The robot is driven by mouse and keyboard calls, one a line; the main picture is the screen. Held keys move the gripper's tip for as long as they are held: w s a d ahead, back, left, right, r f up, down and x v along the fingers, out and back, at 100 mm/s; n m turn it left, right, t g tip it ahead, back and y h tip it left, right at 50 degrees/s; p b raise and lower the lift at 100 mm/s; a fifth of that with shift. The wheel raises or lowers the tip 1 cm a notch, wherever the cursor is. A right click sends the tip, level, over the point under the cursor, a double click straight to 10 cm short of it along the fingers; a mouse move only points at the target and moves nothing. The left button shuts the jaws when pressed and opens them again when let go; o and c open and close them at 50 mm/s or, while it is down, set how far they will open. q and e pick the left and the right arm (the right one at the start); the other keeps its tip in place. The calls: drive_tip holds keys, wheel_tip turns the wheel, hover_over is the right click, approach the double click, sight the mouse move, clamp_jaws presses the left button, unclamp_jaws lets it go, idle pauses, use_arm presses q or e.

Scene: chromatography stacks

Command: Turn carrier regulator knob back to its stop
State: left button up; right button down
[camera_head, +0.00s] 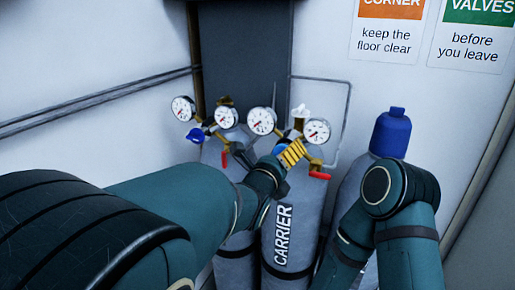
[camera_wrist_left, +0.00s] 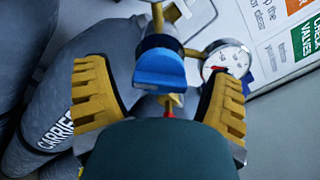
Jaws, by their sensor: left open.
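The blue carrier regulator knob (camera_head: 280,147) sits on the brass regulator above the grey cylinder marked CARRIER (camera_head: 283,238). In the left wrist view the knob (camera_wrist_left: 160,70) lies between the two spread yellow fingers, with a visible gap on both sides. My left gripper (camera_head: 292,153) is open at the regulator and partly covers it in the head view. The carrier's two round gauges (camera_head: 262,121) (camera_head: 317,131) stand above the gripper. My right arm shows at the right, but its gripper is out of view.
A second regulator with its own blue knob (camera_head: 195,135) and gauges (camera_head: 182,108) is close on the left. A red lever (camera_head: 320,175) is just right of my left gripper. A blue-capped cylinder (camera_head: 391,132) stands at the right. A thin pipe (camera_head: 347,110) runs along the wall.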

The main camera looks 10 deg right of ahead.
use_arm(q)
drive_tip(key=c, duration=1.2)
